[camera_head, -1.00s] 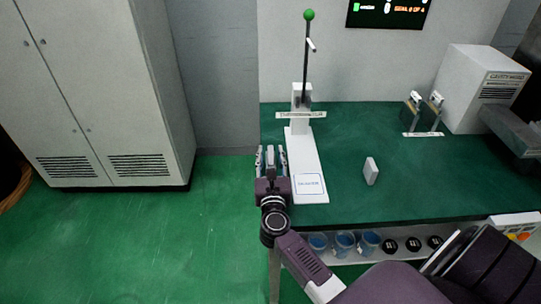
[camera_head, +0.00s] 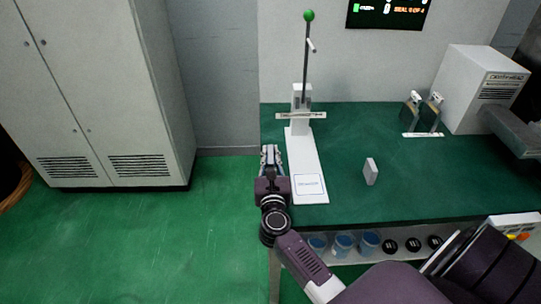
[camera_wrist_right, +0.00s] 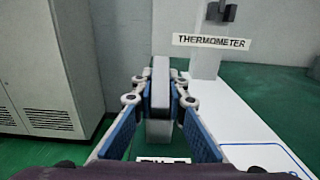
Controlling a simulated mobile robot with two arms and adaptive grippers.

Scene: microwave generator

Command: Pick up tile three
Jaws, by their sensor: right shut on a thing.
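My right gripper (camera_head: 270,152) is at the left edge of the green table, left of the white base plate. Its fingers are closed on an upright thin grey block (camera_wrist_right: 160,85), seen nearly edge-on in the right wrist view between the blue finger pads. It looks like a tile, but I see no number on it. In the head view the gripper largely hides it. Another white tile-like block (camera_head: 370,171) stands on the green table (camera_head: 340,205), apart from the gripper. My left gripper is not in view.
A white stand (camera_head: 301,120) with a post and green knob is just right of the gripper; its label reads "THERMOMETER" (camera_wrist_right: 212,41) in the wrist view. Blue cups (camera_head: 343,244) sit under the table edge. A white box (camera_head: 475,90) is at the back right.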

